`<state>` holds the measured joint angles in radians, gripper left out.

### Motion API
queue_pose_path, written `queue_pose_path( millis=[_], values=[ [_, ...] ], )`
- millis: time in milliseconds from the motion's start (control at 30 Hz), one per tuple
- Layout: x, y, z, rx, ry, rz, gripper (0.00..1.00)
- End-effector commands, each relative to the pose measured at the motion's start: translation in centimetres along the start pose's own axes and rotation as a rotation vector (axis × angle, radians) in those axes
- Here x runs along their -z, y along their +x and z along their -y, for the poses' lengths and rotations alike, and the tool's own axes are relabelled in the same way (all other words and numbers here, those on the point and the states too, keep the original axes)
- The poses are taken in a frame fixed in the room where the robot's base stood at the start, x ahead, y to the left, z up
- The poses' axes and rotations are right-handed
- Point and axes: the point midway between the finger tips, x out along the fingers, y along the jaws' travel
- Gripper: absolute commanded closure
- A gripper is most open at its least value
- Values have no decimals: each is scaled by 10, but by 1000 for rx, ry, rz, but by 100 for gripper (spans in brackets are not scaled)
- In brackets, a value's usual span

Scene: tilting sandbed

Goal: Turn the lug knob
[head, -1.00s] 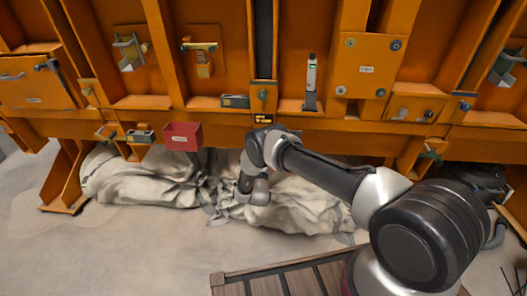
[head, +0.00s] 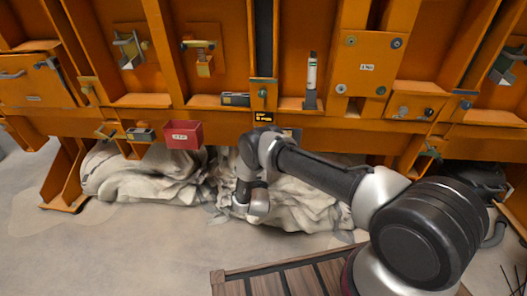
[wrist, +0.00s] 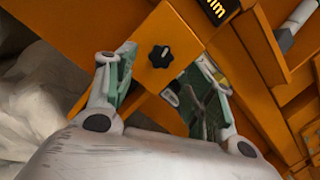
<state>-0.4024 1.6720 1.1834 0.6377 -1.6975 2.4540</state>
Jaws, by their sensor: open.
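A black lobed knob (wrist: 160,56) sits on an orange plate in the wrist view, taken to be the lug knob. My gripper (wrist: 171,66) is open, its two fingers with greenish pads spread on either side of the knob in the picture. The knob is seen between the fingertips, and I see no contact. The gap in depth is hard to judge. In the head view my arm's wrist hangs in front of the orange frame's lower beam, and I cannot make out the fingers or this knob there.
A black label (head: 264,117) is on the orange frame just above my wrist. A red box (head: 184,135) hangs to its left. A pale crumpled heap (head: 130,178) lies under the frame. A wooden pallet (head: 235,284) is at the front.

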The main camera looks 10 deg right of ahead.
Motion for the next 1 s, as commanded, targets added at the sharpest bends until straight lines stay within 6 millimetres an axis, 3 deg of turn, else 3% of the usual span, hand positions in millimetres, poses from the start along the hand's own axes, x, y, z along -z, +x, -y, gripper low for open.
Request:
queue_pose_path(
  millis=[200,400,867,1000],
  values=[
    [0,-47,-1,-3,-2,0,46],
    [1,-68,0,-1,-1,-1,46],
    [1,-70,0,0,-2,-1,46],
    [4,-70,-2,-10,-92,-14,46]
  ],
)
